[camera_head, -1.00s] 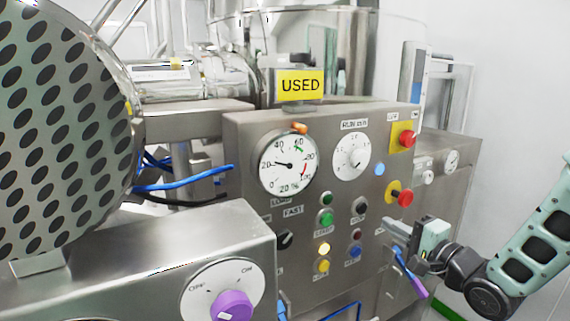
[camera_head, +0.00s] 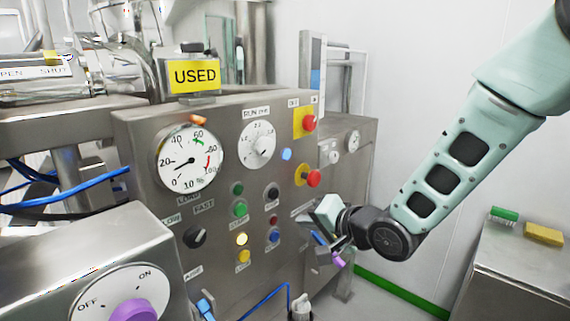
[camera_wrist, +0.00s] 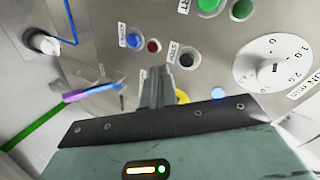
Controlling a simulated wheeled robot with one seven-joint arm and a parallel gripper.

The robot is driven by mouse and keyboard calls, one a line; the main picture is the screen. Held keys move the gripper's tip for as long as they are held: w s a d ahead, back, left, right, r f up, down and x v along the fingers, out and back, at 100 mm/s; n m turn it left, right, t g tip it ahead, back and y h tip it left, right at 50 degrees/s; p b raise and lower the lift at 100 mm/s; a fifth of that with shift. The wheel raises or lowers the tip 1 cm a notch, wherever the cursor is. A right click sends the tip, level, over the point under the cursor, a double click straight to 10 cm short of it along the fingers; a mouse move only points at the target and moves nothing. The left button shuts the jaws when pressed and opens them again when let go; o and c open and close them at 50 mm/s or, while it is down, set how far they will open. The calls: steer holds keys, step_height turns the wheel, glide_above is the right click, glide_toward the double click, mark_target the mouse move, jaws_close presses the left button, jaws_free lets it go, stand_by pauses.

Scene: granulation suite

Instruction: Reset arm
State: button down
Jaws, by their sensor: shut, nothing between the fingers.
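My gripper (camera_head: 325,250) is at the end of my pale green arm, in front of the lower right part of the steel control panel (camera_head: 150,130). Its fingers are shut with nothing between them. In the wrist view the closed fingers (camera_wrist: 157,88) point at the panel, near the blue, dark red and black buttons. Whether the fingertips touch the panel cannot be told.
The panel carries a pressure-style gauge (camera_head: 189,159), a run-time dial (camera_head: 258,145) and red stop knobs (camera_head: 309,123). A yellow USED sign (camera_head: 194,76) stands on top. Floor shows between.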

steer(key=s+d+n+g+h, duration=0.3)
steer(key=s+n, duration=0.1)
steer(key=s, duration=0.6)
steer(key=s+d+n+g+h, duration=0.2)
steer(key=s+d+n+g, duration=0.1)
steer(key=s, duration=0.7)
steer(key=s+d+n+g+h, duration=0.3)
steer(key=s+d+n, duration=0.2)
steer(key=s, duration=0.6)
steer(key=shift+d+f+g+h, duration=0.15)
steer(key=shift+f+g+h, duration=0.15)
steer(key=shift+f+g, duration=0.1)
